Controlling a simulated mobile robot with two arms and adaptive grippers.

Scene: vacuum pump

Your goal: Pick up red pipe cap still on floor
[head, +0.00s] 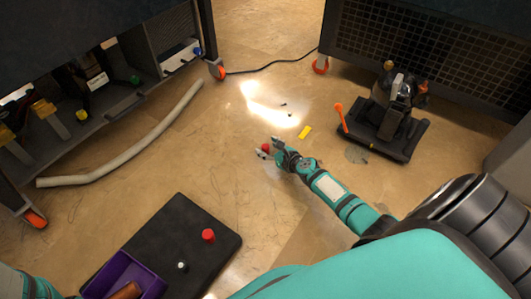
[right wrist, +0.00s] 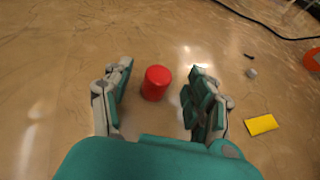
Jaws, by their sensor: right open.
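A red pipe cap (head: 265,148) stands on the tan floor near the middle of the head view. In the right wrist view the red cap (right wrist: 156,82) lies between and slightly beyond the fingertips. My right gripper (head: 268,149) reaches in from the right, low over the floor, with its fingers on either side of the cap. In the right wrist view the gripper (right wrist: 157,88) is open, with clear gaps to the cap. A second red cap (head: 208,235) stands on the black mat (head: 180,222). My left gripper does not show; a bit of teal arm is at the lower left.
A yellow piece (head: 305,132) lies on the floor beyond my gripper. A black pump on a base (head: 393,133) stands at the right. A pale hose (head: 130,152) lies at the left. A purple bin (head: 122,275) is at the front left. Wheeled cabinets bound the back.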

